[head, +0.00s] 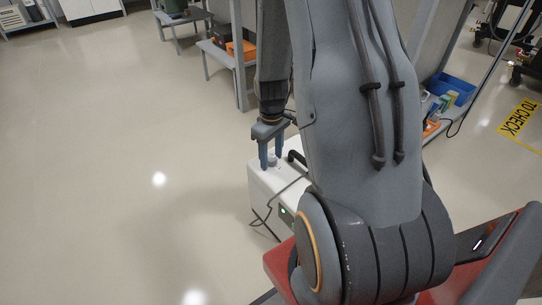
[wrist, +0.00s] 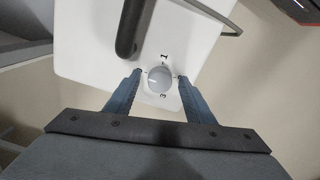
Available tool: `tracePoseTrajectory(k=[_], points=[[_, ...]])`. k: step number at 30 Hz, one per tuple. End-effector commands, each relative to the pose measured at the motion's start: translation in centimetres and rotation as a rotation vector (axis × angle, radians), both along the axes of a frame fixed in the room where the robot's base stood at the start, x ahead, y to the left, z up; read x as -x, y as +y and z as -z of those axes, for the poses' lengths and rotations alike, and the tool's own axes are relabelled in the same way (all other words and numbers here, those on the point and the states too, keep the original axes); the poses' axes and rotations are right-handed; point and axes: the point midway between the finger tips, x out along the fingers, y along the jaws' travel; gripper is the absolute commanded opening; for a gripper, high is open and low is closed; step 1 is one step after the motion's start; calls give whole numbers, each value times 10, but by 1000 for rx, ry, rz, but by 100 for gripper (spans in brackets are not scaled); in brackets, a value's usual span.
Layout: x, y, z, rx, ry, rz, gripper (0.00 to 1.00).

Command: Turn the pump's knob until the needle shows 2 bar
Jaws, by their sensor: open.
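The pump (head: 262,187) is a white box below my gripper in the head view, with a small green light on its side. Its white top (wrist: 88,38) fills much of the wrist view. The round grey knob (wrist: 159,79) sits on that top, with marks around it, among them a 1 and a 3. My gripper (wrist: 160,76) is open, with one blue finger on each side of the knob. Whether the fingers touch it, I cannot tell. In the head view my gripper (head: 271,166) points down at the pump's top. No gauge needle can be made out.
A dark handle (wrist: 131,28) rises from the pump's top close to the knob. A grey cable (head: 262,217) hangs at the pump's side. A shelf with an orange bin (head: 240,50) stands behind. The floor at the left is clear.

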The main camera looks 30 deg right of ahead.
Motion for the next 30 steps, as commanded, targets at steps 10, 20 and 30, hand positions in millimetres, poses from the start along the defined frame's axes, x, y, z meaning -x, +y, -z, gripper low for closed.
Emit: tracePoseTrajectory(k=[10,20,30], points=[[0,0,0,0,0,0,8],[0,0,-2,0,0,46,8],[1,1,-5,0,1,278,8]])
